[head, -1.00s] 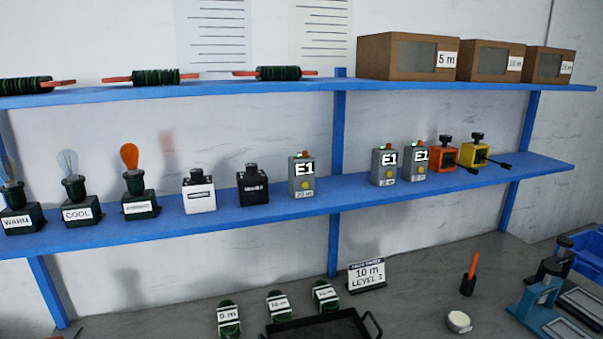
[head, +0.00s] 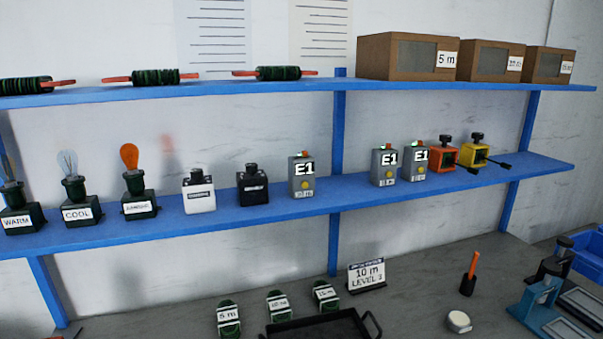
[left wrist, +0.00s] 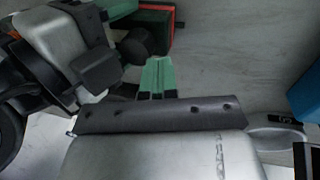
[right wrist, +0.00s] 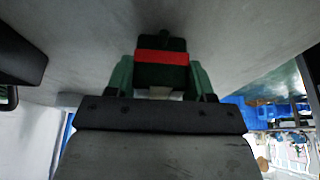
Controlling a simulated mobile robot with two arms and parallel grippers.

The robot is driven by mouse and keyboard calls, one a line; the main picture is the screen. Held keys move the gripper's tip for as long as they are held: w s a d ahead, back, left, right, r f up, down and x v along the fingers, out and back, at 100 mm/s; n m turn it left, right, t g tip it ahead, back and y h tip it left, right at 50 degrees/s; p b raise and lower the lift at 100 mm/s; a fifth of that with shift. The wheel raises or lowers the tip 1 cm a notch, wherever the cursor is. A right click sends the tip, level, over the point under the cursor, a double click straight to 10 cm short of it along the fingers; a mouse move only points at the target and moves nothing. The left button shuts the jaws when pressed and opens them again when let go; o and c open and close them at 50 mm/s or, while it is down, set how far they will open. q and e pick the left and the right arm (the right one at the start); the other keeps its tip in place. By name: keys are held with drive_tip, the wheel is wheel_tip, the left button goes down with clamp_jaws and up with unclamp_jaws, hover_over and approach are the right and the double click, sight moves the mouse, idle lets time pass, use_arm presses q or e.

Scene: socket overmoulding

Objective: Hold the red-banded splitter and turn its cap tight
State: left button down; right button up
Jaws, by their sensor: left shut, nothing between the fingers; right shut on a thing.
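The red-banded splitter (right wrist: 161,72) is a dark block with a red band across it, held between the green fingers of my right gripper (right wrist: 161,80) in the right wrist view. A narrower dark part stands at its far end; I cannot tell whether this is the cap. In the left wrist view, a dark block with a red edge (left wrist: 176,22), apparently the same splitter, shows at the top beside my other arm. My left gripper (left wrist: 157,68) has its green fingers closed together with nothing between them, below and apart from that block. Neither gripper shows in the head view.
A blue two-level shelf (head: 400,190) carries bulbs, boxes and switches.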

drive_tip(key=shift+w+d, duration=0.1)
use_arm(q)
drive_tip(key=v, duration=0.3)
drive_tip(key=d+v, duration=0.1)
drive_tip(key=v, duration=0.1)
drive_tip(key=shift+w+r, duration=0.15)
drive_tip(key=shift+r, duration=0.35)
wheel_tip(320, 180, down, 7)
drive_tip(key=s, duration=0.1)
drive_tip(key=shift+s+d, duration=0.2)
drive_tip(key=shift+s, duration=0.1)
drive_tip(key=shift+w+d+r, duration=0.15)
drive_tip(key=shift+d+r, duration=0.05)
drive_tip(key=shift+d, duration=0.2)
idle(0.9)
